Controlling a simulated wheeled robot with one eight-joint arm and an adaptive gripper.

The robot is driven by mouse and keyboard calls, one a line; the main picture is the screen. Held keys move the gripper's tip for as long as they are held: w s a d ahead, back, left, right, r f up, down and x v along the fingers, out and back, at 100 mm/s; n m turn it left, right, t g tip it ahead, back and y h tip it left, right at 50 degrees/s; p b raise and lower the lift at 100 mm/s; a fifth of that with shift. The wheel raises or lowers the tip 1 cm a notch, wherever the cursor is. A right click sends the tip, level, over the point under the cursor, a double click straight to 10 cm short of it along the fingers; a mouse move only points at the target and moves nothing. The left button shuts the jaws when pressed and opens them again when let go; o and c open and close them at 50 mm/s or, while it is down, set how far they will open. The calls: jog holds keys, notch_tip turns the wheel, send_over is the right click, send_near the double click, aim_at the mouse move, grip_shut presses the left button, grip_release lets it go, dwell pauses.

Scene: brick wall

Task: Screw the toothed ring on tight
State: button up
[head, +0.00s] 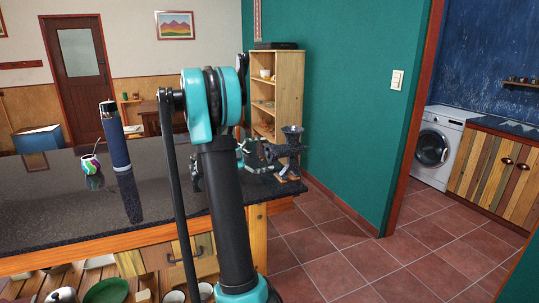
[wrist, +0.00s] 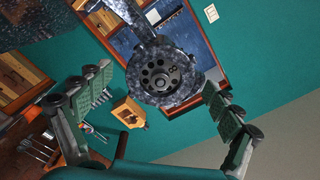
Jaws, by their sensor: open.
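A dark metal meat grinder (head: 291,150) stands at the right end of the counter in the head view. In the wrist view its round front faces me, with a holed plate (wrist: 162,75) in the middle. The speckled toothed ring (wrist: 134,78) surrounds that plate; how tightly it sits I cannot tell. My gripper (wrist: 156,78) is open, with one green-padded finger on each side of the ring and a gap on both sides. In the head view my gripper (head: 252,153) is just left of the grinder, partly hidden by my arm.
The dark stone counter (head: 60,205) carries a tall blue-and-black bottle (head: 118,140) and a patterned mate cup (head: 90,163) at the left. A wooden shelf (head: 290,95) stands behind the grinder by the green wall. Tiled floor (head: 350,250) is clear at the right.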

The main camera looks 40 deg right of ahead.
jog(key=shift+c, duration=0.6)
jog(key=v, duration=0.6)
dwell(0.3)
jog(key=n, duration=1.2)
jog(key=a+n, duration=0.1)
jog(key=n, duration=0.5)
jog(key=shift+w, duration=0.1)
jog(key=shift+d, duration=0.15)
